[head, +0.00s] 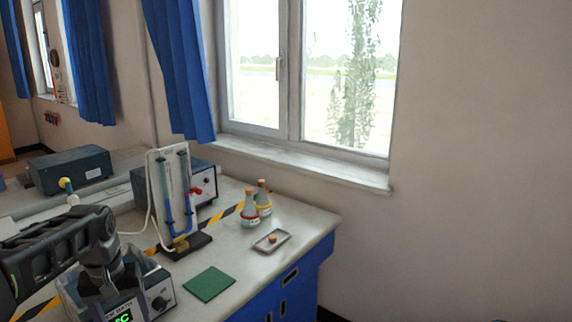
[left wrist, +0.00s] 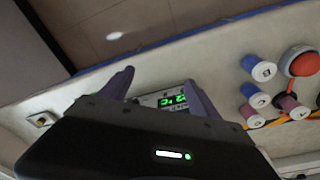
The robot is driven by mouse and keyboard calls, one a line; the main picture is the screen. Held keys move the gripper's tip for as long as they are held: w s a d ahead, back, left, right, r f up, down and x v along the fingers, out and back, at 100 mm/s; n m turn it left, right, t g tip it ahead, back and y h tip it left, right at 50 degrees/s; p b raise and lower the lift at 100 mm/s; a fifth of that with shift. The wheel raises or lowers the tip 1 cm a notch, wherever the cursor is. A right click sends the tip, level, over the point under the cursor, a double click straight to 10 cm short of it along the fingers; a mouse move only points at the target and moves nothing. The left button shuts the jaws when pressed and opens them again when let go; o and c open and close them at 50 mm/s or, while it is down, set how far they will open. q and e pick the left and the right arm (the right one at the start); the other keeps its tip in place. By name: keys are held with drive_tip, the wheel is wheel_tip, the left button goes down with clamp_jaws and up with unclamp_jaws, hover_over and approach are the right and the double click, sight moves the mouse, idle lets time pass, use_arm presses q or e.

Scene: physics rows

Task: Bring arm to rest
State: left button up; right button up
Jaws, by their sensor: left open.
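My left arm comes in from the left in the head view. Its gripper (head: 108,288) points down over a box-shaped device (head: 160,292) with a green lit display and a dark knob. In the left wrist view the two fingers of the left gripper (left wrist: 160,84) stand apart, with nothing seen held between them. The device's green digits (left wrist: 173,101) show beyond and between the fingers. I cannot tell whether the fingers touch the device. My right gripper is in neither view.
The bench holds a green mat (head: 209,284), a small tray (head: 271,241) with a cork-coloured piece, two stoppered flasks (head: 250,211) and a stand with blue-filled tubes (head: 172,200). Blue cylinders (left wrist: 257,97) and a red dome (left wrist: 303,62) show in the wrist view.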

use_arm(q)
drive_tip(key=w+d+f+m+t+h, duration=0.1)
drive_tip(key=w+d+f+m+t, duration=0.15)
drive_tip(key=w+d+f, duration=0.65)
drive_tip(key=s+d+f+h, duration=0.1)
drive_tip(key=s+d+f, duration=0.15)
drive_tip(key=f, duration=0.25)
drive_tip(key=s+d+f+t, duration=0.1)
drive_tip(key=s+d+f, duration=0.1)
drive_tip(key=d+f, duration=0.3)
drive_tip(key=s+d+f+h, duration=0.1)
drive_tip(key=s+d+f, duration=0.15)
drive_tip(key=f, duration=0.35)
drive_tip(key=s+d+f+g, duration=0.1)
drive_tip(key=s+d+f, duration=0.2)
drive_tip(key=s, duration=0.5)
drive_tip(key=s+d+f+g+h, duration=0.1)
drive_tip(key=s+d+f, duration=0.3)
drive_tip(key=s, duration=0.5)
drive_tip(key=s+d+f+g, duration=0.2)
drive_tip(key=s+d+f, duration=0.1)
drive_tip(key=s+f, duration=0.3)
drive_tip(key=shift+s+d+f, duration=0.2)
drive_tip(key=shift+s+f, duration=0.2)
drive_tip(key=shift+s, duration=0.85)
drive_tip(key=shift+a, duration=0.1)
